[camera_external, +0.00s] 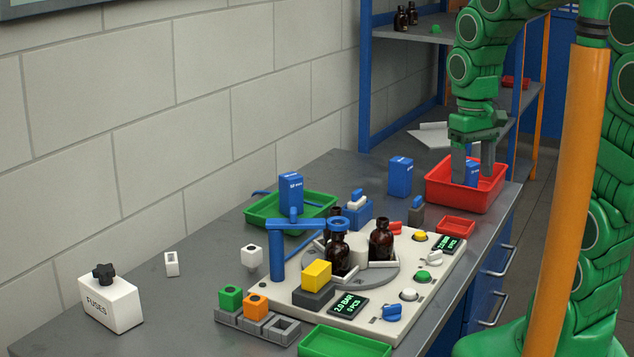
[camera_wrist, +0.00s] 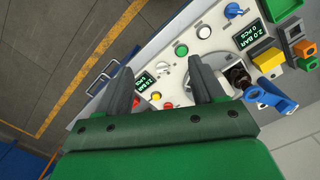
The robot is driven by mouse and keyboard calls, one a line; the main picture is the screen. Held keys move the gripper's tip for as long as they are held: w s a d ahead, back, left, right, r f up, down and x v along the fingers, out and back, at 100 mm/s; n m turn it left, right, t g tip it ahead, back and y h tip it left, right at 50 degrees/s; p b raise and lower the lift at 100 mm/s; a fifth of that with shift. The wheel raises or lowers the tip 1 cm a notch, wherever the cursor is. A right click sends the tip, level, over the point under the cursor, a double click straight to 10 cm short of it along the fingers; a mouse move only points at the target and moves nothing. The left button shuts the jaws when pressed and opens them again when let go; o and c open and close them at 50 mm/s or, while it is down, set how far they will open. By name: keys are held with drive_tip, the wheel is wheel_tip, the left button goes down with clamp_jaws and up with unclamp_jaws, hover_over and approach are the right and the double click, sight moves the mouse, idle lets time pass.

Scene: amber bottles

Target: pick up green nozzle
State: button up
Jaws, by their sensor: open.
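The green nozzle (camera_external: 230,298) is a small block with a round opening on top. It sits at the left end of a grey holder (camera_external: 256,324), next to an orange nozzle (camera_external: 256,306); the holder's right slot is empty. In the wrist view the green nozzle (camera_wrist: 308,64) is at the right edge, beside the orange one. My gripper (camera_external: 473,170) is open, pointing down over the red bin at the back right, far from the green nozzle. In the wrist view its two fingers (camera_wrist: 160,72) are spread with nothing held between them.
A blue box (camera_external: 472,174) shows between my fingers in the red bin (camera_external: 436,188); its depth is unclear. A bottle station (camera_external: 440,272) with a blue post (camera_external: 277,254), yellow block (camera_external: 317,274) and amber bottles (camera_external: 381,240) stands mid-bench. A white FUSES box (camera_external: 112,306) is front left.

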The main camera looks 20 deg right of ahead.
drive_tip(key=w+a+f+n, duration=0.1)
drive_tip(key=w+a, duration=0.3)
drive_tip(key=a, duration=0.6)
drive_tip(key=w+a+f+n+t, duration=0.1)
drive_tip(key=w+a, duration=0.4)
drive_tip(key=a, duration=0.5)
drive_tip(key=w+a+f+n+t+y, duration=0.1)
drive_tip(key=w+a+f+n, duration=0.2)
drive_tip(key=a, duration=0.8)
drive_tip(key=shift+w+f+n, duration=0.2)
drive_tip(key=shift+w+n, duration=0.1)
drive_tip(key=shift+w, duration=0.9)
drive_tip(key=s+a+f+n, duration=0.15)
drive_tip(key=a+f, duration=0.35)
drive_tip(key=a, duration=0.7)
drive_tip(key=g, duration=0.1)
hover_over(232, 290)
drive_tip(key=shift+m+h, duration=0.3)
drive_tip(key=shift+m, duration=0.05)
wheel_tip(232, 290, down, 6)
drive_tip(key=shift+s+a+f, duration=0.1)
drive_tip(key=shift+f, duration=0.05)
drive_tip(key=shift+s+f, duration=0.1)
drive_tip(key=shift+f, duration=3.85)
drive_tip(key=shift+w, duration=0.2)
drive_tip(key=c, duration=1)
drive_tip(key=shift+c, duration=0.2)
